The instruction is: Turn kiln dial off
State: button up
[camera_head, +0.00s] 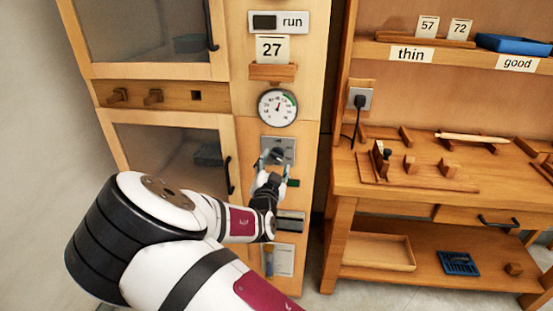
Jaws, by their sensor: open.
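The kiln dial is a dark knob (277,154) on a grey plate (291,145) in the wooden control column. The lettering on the plate is too small to read. My gripper (274,168) is open at the knob, with a fingertip on either side of its lower part. I cannot tell whether the fingers touch it. My gripper and wrist hide the area just below the plate.
Above are a round gauge (277,107), a "27" card (272,48) and a "run" sign (291,21). Glass-fronted doors (165,160) with dark handles stand left. A wooden workbench (400,193) with tools stands right, beside a plugged socket (359,98).

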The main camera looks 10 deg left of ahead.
aim_at(277, 157)
jog(key=shift+w+d, duration=0.1)
jog(key=shift+w, duration=1.9)
jog(key=shift+c, duration=0.3)
jog(key=c, duration=1.1)
